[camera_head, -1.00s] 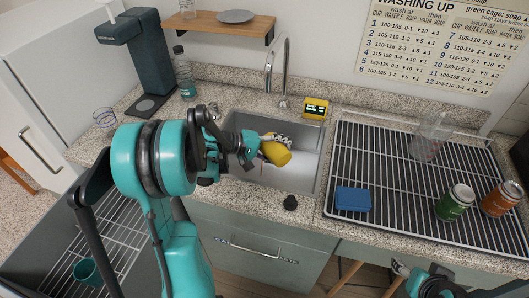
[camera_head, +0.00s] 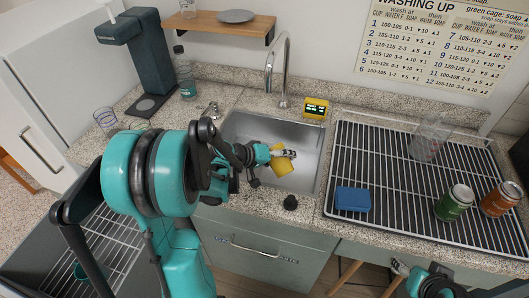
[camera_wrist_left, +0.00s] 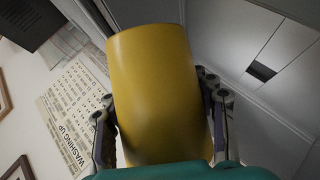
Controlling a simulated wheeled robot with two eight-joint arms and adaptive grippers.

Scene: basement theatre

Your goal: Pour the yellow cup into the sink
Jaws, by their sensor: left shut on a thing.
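The yellow cup (camera_head: 283,168) is over the sink basin (camera_head: 308,150) in the head view, partly hidden by the fingers. My left gripper (camera_head: 287,154) comes in from the left and is shut on it. In the left wrist view the yellow cup (camera_wrist_left: 157,90) fills the middle, with a finger on each side. The cup is tilted; its opening and contents cannot be seen. My right gripper (camera_head: 401,268) is low at the right, in front of the counter, small and partly cut off; its opening is unclear.
The tall faucet (camera_head: 286,65) stands behind the basin. A yellow timer (camera_head: 316,108) is at its back right and a dark stopper (camera_head: 290,202) at its front edge. To the right, a drying rack (camera_head: 395,160) holds a blue sponge (camera_head: 353,199), a glass and two cans.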

